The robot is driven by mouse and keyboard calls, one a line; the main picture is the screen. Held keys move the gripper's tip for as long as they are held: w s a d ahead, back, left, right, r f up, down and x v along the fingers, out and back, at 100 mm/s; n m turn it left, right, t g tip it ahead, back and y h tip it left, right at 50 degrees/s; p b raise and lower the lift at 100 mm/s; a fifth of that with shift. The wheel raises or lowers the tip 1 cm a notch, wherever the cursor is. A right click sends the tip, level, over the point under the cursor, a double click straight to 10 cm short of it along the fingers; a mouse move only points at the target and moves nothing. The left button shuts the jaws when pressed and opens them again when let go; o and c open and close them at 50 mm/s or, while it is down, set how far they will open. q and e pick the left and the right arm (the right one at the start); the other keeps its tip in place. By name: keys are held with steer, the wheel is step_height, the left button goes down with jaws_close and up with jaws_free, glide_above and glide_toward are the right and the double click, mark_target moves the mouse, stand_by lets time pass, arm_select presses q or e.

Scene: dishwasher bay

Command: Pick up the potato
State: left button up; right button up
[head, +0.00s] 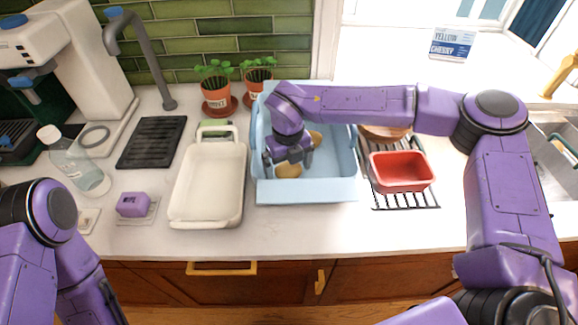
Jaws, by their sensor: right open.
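A light-blue basin (305,192) stands on the counter in the middle of the head view. A tan, rounded thing that looks like a potato (288,171) lies inside it, partly hidden by my right gripper. Another tan-brown rounded thing (316,138) shows behind the gripper, also in the basin; I cannot tell clearly what it is. My right gripper (288,162) points down into the basin, open, its fingers just above or around the nearer tan thing. I cannot tell whether they touch it. My left arm shows at the lower left, but its gripper is out of view.
A cream dish (207,215) stands left of the basin. A red container (401,171) sits on a dark rack at the right. Potted plants (216,92) stand behind. A purple sponge (132,204) and a clear bottle (80,168) are at the left. The front counter strip is clear.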

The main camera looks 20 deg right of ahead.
steer(key=c, duration=1.1)
steer(key=shift+r, duration=0.1)
